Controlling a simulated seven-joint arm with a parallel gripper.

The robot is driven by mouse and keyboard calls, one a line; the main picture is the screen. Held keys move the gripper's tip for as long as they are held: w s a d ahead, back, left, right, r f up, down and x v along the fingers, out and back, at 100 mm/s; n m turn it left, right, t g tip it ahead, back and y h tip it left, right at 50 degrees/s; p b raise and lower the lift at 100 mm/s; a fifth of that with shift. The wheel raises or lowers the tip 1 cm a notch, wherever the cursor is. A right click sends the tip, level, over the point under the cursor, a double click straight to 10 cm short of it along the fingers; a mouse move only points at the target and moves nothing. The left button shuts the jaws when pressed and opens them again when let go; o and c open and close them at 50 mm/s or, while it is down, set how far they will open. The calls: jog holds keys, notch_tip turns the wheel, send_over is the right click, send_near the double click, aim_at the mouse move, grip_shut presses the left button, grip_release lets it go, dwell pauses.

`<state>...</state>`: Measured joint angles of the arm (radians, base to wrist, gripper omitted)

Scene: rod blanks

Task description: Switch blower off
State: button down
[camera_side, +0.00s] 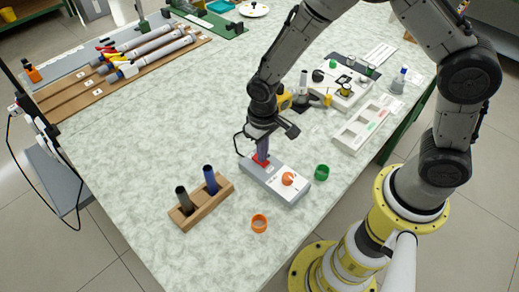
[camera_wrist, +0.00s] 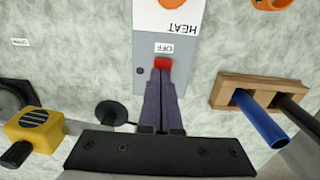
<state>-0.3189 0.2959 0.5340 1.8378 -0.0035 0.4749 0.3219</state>
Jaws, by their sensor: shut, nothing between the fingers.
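The grey control box (camera_side: 272,185) lies on the table, with a red switch (camera_side: 256,161) at one end and an orange knob (camera_side: 288,179) at the other. In the wrist view the switch (camera_wrist: 162,63) sits beside an "OFF" label (camera_wrist: 163,48), and the knob (camera_wrist: 172,3) beside a "HEAT" label. My gripper (camera_side: 262,157) is shut and empty, fingers pointing down. Its fingertips (camera_wrist: 160,72) are at the red switch and partly cover it; I cannot tell if they press it. A yellow tool (camera_side: 284,101), possibly the blower, is behind the box.
A wooden block (camera_side: 203,205) with a dark and a blue rod stands left of the box. An orange ring (camera_side: 259,223) and a green ring (camera_side: 322,171) lie nearby. A white compartment tray (camera_side: 362,130) is at right. The table's middle left is clear.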

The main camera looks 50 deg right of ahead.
jog(key=shift+r, duration=0.1)
jog(key=shift+w+r, duration=0.1)
jog(key=shift+r, duration=0.1)
notch_tip(320, 180, up, 14)
jog(key=shift+f, duration=0.25)
dwell(0.4)
jog(key=shift+w+a, duration=0.2)
jog(key=shift+w, duration=0.5)
jog(key=shift+f, duration=0.1)
notch_tip(320, 180, down, 12)
jog(key=shift+f, duration=0.9)
